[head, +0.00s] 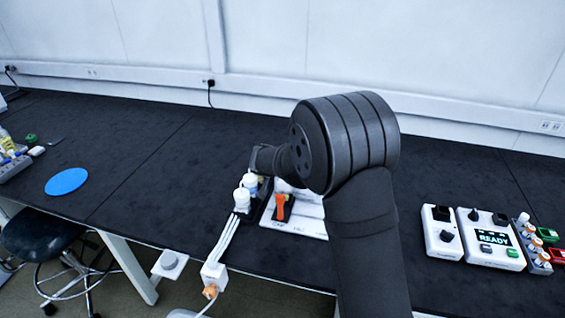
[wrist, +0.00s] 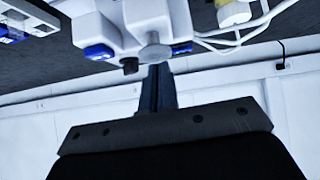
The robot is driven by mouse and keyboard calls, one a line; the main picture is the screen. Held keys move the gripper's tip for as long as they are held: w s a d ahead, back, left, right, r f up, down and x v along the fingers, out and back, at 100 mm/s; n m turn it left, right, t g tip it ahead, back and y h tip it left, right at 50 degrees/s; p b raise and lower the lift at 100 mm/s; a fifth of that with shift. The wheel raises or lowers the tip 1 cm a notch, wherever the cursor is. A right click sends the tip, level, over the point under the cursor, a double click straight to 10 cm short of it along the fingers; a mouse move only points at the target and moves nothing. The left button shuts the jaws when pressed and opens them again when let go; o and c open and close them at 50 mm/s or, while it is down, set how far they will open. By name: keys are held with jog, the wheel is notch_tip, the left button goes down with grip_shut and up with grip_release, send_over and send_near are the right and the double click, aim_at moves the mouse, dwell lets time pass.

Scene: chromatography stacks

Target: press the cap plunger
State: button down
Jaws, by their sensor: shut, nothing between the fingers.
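My gripper (wrist: 160,72) is shut and empty in the wrist view, its narrow fingers reaching up from the dark gripper body. Its tips overlap the lower edge of a grey round cap (wrist: 155,48) on a white device (wrist: 105,30); this may be the cap plunger. I cannot tell whether they touch. In the head view my gripper (head: 264,158) points left above white-capped bottles (head: 243,196) and beside a white unit with an orange switch (head: 282,203). My arm hides part of that unit, and the plunger cannot be made out there.
A black knob (wrist: 130,66) sits close left of the fingertips. White tubes (wrist: 235,38) run at the right. In the head view, white instruments (head: 490,238) and a vial rack (head: 537,250) stand at right. A blue disc (head: 67,181) lies at left; the table between is mostly clear.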

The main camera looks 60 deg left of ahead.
dwell(0.3)
jog(key=shift+f, duration=1.15)
jog(key=shift+r, duration=0.45)
notch_tip(320, 180, up, 3)
jog(key=shift+s+r, duration=0.1)
jog(key=v, duration=1)
jog(key=shift+r, duration=0.15)
